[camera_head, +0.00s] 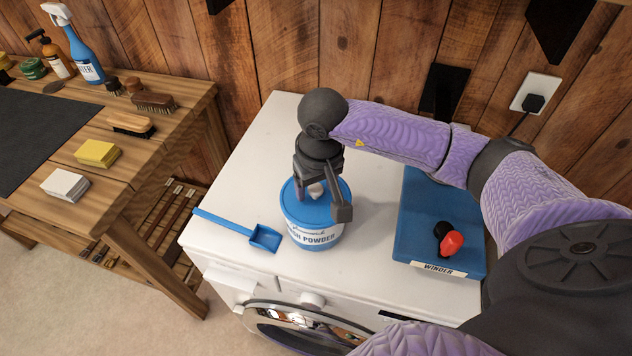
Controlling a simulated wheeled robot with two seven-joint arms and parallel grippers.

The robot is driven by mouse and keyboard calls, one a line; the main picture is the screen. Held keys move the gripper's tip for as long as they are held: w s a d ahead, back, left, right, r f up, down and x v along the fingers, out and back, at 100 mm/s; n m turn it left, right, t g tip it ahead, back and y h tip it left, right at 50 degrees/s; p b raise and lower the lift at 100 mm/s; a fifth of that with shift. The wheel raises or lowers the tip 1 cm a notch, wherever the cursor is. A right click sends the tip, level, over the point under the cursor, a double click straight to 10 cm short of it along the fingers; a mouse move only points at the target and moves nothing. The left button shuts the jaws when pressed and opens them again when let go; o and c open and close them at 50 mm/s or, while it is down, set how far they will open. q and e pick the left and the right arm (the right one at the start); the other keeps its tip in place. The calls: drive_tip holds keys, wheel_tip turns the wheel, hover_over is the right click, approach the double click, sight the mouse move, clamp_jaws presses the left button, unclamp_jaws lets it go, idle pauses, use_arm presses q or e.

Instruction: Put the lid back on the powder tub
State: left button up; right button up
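The white powder tub (313,236), labelled as powder, stands upright on the white washing machine. Its blue lid (296,211) lies on top of it and looks level; I cannot tell whether it is fully pressed down. A small pale knob (317,190) shows at the middle of the lid. My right gripper (321,199) points down over the lid with its fingers apart on either side of the knob. A gap shows between the knob and the right-hand finger. My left gripper is not in view.
A blue scoop (264,237) lies left of the tub on the white machine top (262,147). A blue winder board (420,215) with a red-and-black knob (449,240) lies to the right. A wooden bench (190,92) with brushes, sponges and bottles stands at the left.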

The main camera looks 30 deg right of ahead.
drive_tip(key=shift+o, duration=0.3)
wheel_tip(320, 180, up, 10)
drive_tip(key=s+p, duration=0.1)
drive_tip(key=shift+s+a, duration=0.1)
